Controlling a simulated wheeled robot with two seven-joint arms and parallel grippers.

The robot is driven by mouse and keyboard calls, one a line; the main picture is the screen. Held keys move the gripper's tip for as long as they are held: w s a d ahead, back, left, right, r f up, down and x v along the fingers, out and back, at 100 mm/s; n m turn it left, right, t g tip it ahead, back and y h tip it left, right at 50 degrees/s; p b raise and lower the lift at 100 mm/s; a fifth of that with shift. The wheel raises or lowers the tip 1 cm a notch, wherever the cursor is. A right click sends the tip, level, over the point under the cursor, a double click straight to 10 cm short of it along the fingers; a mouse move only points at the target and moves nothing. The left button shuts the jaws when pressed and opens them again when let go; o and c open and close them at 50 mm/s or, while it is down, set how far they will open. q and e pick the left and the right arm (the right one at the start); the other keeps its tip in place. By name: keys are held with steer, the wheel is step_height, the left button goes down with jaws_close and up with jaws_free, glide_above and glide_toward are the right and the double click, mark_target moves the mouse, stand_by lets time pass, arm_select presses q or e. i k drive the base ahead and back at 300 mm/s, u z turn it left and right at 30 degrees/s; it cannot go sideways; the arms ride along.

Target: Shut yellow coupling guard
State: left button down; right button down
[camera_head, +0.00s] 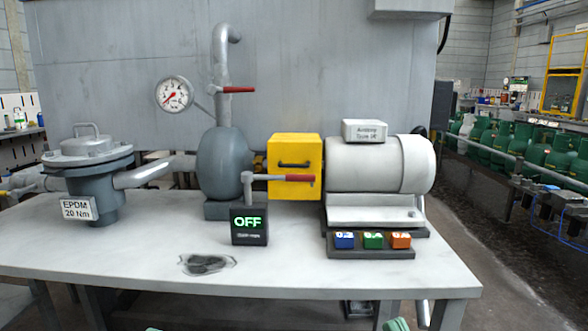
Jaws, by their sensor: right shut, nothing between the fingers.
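The yellow coupling guard (295,148) is a box with a black handle on its front face. It sits between the grey round pump casing (222,165) and the white motor (365,165), and its front covers the coupling, which is hidden. I cannot tell whether it is fully seated. A red-handled valve lever (290,178) crosses in front of its lower part. Of my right gripper (397,325), only a green piece shows at the bottom edge, shut and well away from the guard. A green sliver at the bottom left may be my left gripper (152,329); its fingers are hidden.
A black display reading OFF (249,225) stands in front of the lever. Blue, green and orange buttons (373,241) sit before the motor. A filter housing (88,165) stands at left, and a dark puddle (206,264) lies on the tabletop (130,265). The front strip is otherwise clear.

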mark_target(287, 153)
steer(key=k, duration=1.05)
steer(key=u, duration=0.6)
steer(key=i, duration=1.9)
steer(key=z, duration=0.85)
